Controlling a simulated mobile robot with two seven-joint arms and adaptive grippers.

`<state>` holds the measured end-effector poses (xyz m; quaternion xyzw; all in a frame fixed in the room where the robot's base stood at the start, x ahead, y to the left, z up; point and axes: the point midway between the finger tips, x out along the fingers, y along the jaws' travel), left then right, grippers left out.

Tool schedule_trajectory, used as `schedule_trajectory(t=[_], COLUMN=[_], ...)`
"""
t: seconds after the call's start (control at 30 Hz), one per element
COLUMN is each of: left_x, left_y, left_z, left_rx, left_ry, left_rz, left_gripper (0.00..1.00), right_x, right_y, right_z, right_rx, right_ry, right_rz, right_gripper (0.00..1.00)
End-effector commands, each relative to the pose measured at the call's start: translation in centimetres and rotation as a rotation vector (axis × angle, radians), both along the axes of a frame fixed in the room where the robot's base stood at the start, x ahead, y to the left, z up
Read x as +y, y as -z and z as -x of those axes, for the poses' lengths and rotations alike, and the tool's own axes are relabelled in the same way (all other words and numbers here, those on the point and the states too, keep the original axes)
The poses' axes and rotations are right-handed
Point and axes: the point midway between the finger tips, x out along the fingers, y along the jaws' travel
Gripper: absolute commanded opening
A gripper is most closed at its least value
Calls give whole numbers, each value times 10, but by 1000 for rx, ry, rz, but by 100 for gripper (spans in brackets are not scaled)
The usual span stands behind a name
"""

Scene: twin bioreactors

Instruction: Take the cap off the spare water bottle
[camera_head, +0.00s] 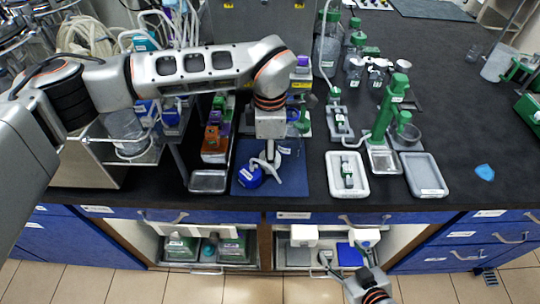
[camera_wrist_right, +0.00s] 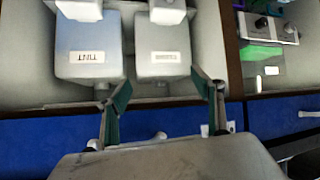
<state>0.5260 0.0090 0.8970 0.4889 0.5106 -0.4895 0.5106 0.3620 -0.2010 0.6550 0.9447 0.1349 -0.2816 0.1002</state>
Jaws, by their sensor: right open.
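Two pale bottles or canisters with white tops stand side by side in the open cabinet under the bench: a left one (camera_head: 303,236) and a right one (camera_head: 366,238). I cannot tell which is the spare water bottle. My right gripper (camera_head: 346,256) is open and empty in front of them; its fingers (camera_wrist_right: 160,88) are spread apart. My left gripper (camera_head: 266,172) is over the blue mat, beside a blue labelled object (camera_head: 249,177); its grip is unclear.
The blue mat (camera_head: 293,181) lies on the black bench. White trays (camera_head: 347,188) and green-topped glassware (camera_head: 328,48) stand to its right. A blue drawer front (camera_head: 440,257) and the cabinet divider (camera_head: 265,245) flank the shelf. Another shelf bin holds green-labelled boxes (camera_head: 181,246).

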Motion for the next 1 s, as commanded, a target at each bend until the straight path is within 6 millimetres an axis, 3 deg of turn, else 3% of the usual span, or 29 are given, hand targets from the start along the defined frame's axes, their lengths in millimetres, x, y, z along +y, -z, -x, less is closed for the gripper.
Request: schedule_trajectory(t=[0.43,0.47,0.5,0.87,1.0], left_x=[0,0,0,0,0], left_y=[12,11,11,10,-1], left_z=[0,0,0,0,-1], left_rx=[0,0,0,0,-3], left_ry=[0,0,0,0,0], left_rz=[0,0,0,0,1], left_gripper=[11,41,52,53,53], right_x=[-1,-1,-1,-1,0], right_y=[6,6,6,4,2], right_z=[2,2,2,2,1], right_rx=[9,9,9,7,4], right_ry=[0,0,0,0,0], right_rz=[2,2,2,2,1], right_gripper=[67,67,67,67,67])
